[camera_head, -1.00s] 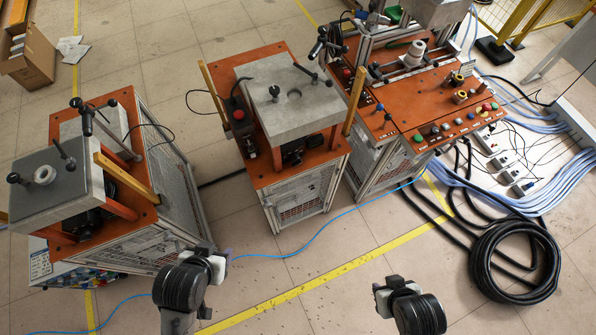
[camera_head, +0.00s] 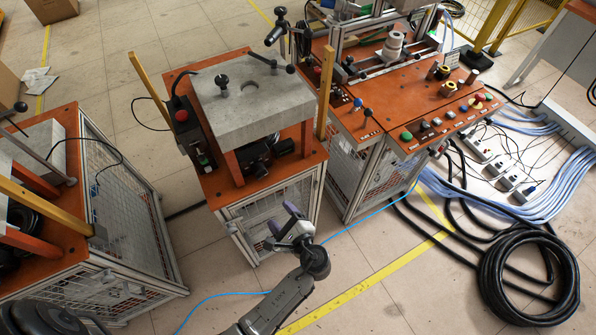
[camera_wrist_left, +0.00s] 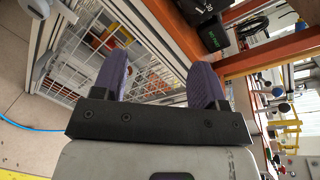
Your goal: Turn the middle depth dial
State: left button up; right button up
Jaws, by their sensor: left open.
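My left gripper (camera_head: 288,220) is open and empty, low in front of the middle station. Its two purple fingers (camera_wrist_left: 160,80) stand apart in the left wrist view with nothing between them. The red control panel (camera_head: 410,90) at the right carries short round dial-like knobs, among them a brassy one (camera_head: 447,88) and a brown one (camera_head: 472,77). I cannot tell which is the middle depth dial. The gripper is well apart from the panel. My right gripper is not in view.
The middle station (camera_head: 255,97) has a grey block top on a caged frame. Another caged cart (camera_head: 120,200) stands at left. A coiled black cable (camera_head: 525,275) and blue cables lie on the right floor.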

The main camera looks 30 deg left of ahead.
aim_at(263, 176)
pick_arm(q)
jog(key=w+a+m, duration=0.2)
jog(key=a+m, duration=0.1)
jog(key=a, duration=0.1)
jog(key=w+a+r+m+t, duration=0.1)
jog(key=w+a+m, duration=0.2)
jog(key=a, duration=0.1)
jog(key=w+a+r+m+y, duration=0.1)
jog(key=w+a+m, duration=0.1)
jog(key=a, duration=0.2)
jog(key=shift+w+r+m+t+b, duration=0.25)
jog(key=shift+m+t+b, duration=0.05)
jog(key=shift+m+b, duration=0.1)
jog(key=shift+d, duration=0.1)
jog(key=shift+c, duration=0.3)
jog(key=c, duration=0.8)
jog(key=n, duration=0.4)
jog(key=o, duration=0.9)
jog(key=shift+c, duration=0.2)
